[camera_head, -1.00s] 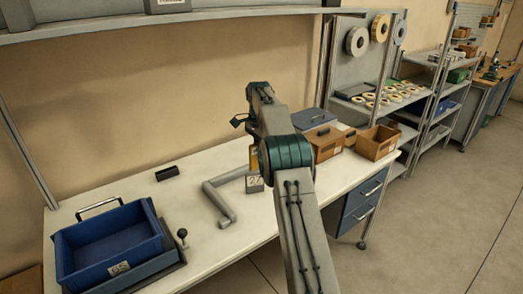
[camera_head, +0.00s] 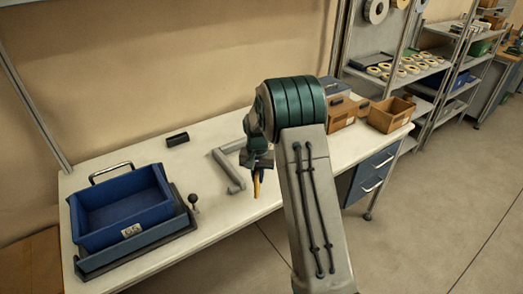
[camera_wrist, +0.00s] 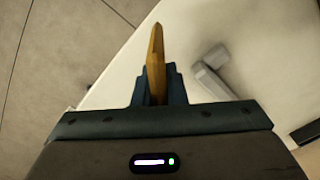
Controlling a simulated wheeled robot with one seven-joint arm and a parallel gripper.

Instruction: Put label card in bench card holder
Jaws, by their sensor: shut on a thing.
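My gripper (camera_head: 257,172) is shut on a narrow yellow-orange piece, which I take for the label card (camera_head: 256,188). It hangs below the gripper near the front edge of the bench. In the wrist view the card (camera_wrist: 155,55) stands between the two dark fingers (camera_wrist: 155,88), seen nearly edge-on; its printed face does not show. A small black block (camera_head: 177,139), perhaps the bench card holder, lies at the back of the bench, left of and apart from my gripper. Its slot cannot be made out.
A blue bin (camera_head: 120,210) with a label sits at the bench's left, a ball-topped lever (camera_head: 193,200) beside it. A grey angled bar (camera_head: 228,168) lies behind my gripper. Brown boxes (camera_head: 388,114) stand at the right end. The white bench top (camera_head: 205,215) is bare between lever and gripper.

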